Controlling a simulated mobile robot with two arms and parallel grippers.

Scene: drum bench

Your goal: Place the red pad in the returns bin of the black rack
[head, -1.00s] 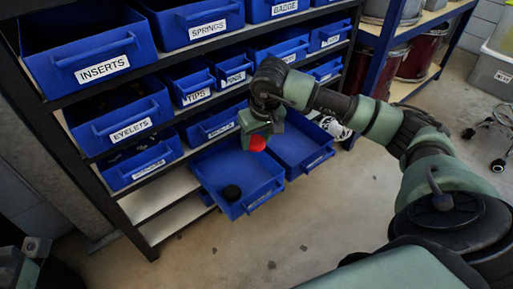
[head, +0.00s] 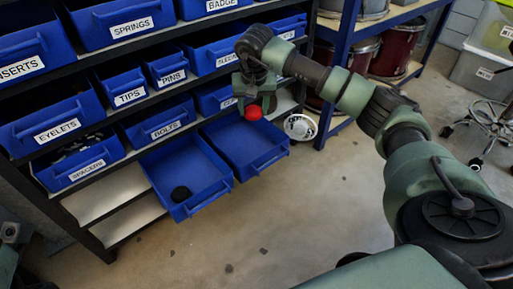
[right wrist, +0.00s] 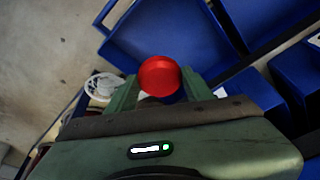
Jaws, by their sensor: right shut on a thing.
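The red pad (head: 253,113) is a small red disc. My right gripper (head: 254,106) is shut on it, and it sits between the fingers in the right wrist view (right wrist: 159,76). In the head view the gripper hangs in front of the black rack (head: 68,215), and the pad appears over the back of the right-hand pulled-out blue bin (head: 262,162). That bin looks empty. The left-hand pulled-out bin (head: 192,206) holds a black disc (head: 181,193). I read no label on either pulled-out bin. A part of my left arm shows at the left edge; its jaws are unclear.
Labelled blue bins fill the shelves above, including BOLTS (head: 160,126) and SPACERS (head: 82,168). A white round object (head: 300,127) lies right of the bins. A blue-framed shelf (head: 338,95) with red drums stands behind. The floor in front is clear.

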